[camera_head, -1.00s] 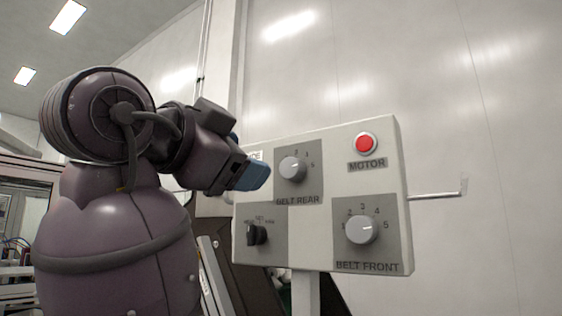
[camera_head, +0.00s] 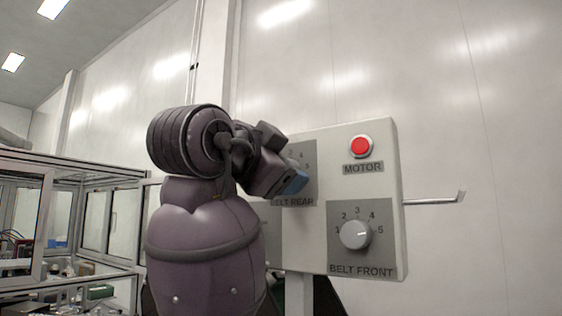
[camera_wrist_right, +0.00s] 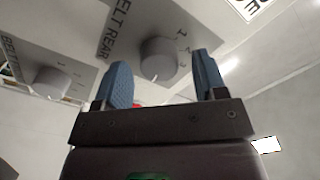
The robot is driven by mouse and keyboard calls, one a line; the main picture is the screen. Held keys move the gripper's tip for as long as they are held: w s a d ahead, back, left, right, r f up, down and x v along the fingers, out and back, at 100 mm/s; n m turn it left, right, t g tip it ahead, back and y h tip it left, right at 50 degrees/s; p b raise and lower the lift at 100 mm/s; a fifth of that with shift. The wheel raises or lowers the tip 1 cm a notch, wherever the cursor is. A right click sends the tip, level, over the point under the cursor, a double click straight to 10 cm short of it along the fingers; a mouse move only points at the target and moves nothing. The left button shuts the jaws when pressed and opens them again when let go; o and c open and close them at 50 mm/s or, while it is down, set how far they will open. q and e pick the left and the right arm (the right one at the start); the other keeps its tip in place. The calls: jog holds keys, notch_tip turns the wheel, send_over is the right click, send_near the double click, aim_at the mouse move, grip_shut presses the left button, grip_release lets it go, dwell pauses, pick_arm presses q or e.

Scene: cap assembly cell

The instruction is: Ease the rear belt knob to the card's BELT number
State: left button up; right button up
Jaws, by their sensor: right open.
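The grey BELT REAR knob (camera_wrist_right: 158,60) shows between my two blue fingertips in the right wrist view. In the head view my arm and gripper hide it. My right gripper (camera_wrist_right: 162,64) is open, one finger on either side of the knob in the picture; I see no clear contact. In the head view its blue fingers (camera_head: 297,182) are in front of the BELT REAR plate (camera_head: 303,196). A white card (camera_wrist_right: 250,7) is cut off; no BELT number is readable.
The panel (camera_head: 386,160) also bears the red MOTOR button (camera_head: 361,146) and the BELT FRONT knob (camera_head: 355,235), which shows in the wrist view too (camera_wrist_right: 50,83). A thin rod (camera_head: 430,200) sticks out to the right. A framed glass enclosure (camera_head: 110,215) stands left.

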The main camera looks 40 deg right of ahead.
pick_arm(q)
jog(key=shift+s+f, duration=0.1)
jog(key=shift+f, duration=0.05)
pick_arm(e)
jog(key=shift+d, duration=0.15)
jog(key=c, duration=0.9)
jog(key=shift+w, duration=0.1)
jog(key=shift+n, duration=0.3)
pick_arm(q)
jog(key=shift+w+f+b, duration=0.2)
jog(key=shift+f+b, duration=0.2)
jog(key=shift+b, duration=0.45)
pick_arm(e)
jog(key=shift+w+r+n, duration=0.1)
jog(key=shift+w+n, duration=0.05)
jog(key=shift+n, duration=7.35)
pick_arm(q)
jog(key=shift+w, duration=0.1)
pick_arm(e)
jog(key=o, duration=0.9)
